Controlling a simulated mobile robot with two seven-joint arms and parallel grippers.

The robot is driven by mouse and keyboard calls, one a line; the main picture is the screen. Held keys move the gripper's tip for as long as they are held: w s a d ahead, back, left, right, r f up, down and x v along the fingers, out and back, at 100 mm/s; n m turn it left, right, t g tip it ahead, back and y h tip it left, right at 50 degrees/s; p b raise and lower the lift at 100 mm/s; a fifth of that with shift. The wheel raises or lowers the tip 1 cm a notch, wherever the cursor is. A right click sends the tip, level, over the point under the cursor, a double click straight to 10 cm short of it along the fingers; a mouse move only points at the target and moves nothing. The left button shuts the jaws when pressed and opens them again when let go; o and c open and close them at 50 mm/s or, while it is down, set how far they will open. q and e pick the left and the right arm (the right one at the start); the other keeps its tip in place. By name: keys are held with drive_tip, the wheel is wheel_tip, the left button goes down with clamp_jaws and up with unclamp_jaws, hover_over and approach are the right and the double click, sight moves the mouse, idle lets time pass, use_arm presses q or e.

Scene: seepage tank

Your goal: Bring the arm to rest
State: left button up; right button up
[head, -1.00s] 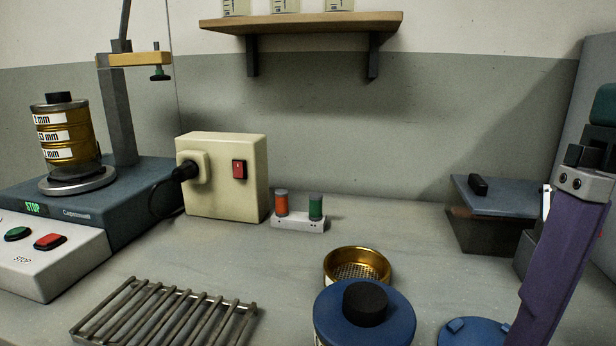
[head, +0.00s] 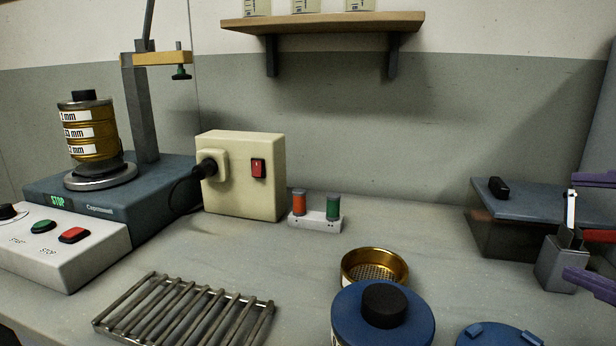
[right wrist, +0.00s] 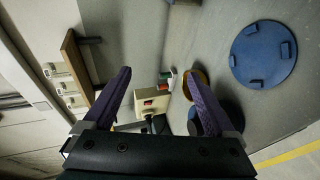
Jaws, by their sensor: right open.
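My right gripper (head: 569,227) shows at the right edge of the head view, its two purple fingers spread one above the other and pointing left. In the right wrist view the same fingers (right wrist: 155,73) stand apart with nothing held between them. The gripper is in the air in front of the bench's right end. My left gripper is in neither view.
Near the right fingers are a grey holder (head: 556,265) with a thin white-and-red item and a dark-lidded box (head: 510,235). A blue-lidded container (head: 350,325), a brass sieve (head: 347,262) and a metal rack (head: 150,325) stand at the front.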

drive_tip(key=s+d+f+m+g+h, duration=0.5)
drive_tip(key=s+d+f+m+g, duration=0.5)
drive_tip(key=s, duration=0.5)
drive_tip(key=s+a+f+m+y, duration=0.2)
drive_tip(key=a+f+m+y, duration=0.1)
drive_tip(key=a, duration=0.5)
drive_tip(key=s+a+f+m+y, duration=0.1)
drive_tip(key=a+f+m+y, duration=0.15)
drive_tip(key=a, duration=0.45)
wheel_tip(320, 180, up, 51)
drive_tip(key=p, duration=5.1)
drive_tip(key=shift+s+a+r+g+p, duration=0.2)
drive_tip(key=shift+a+g+p, duration=0.1)
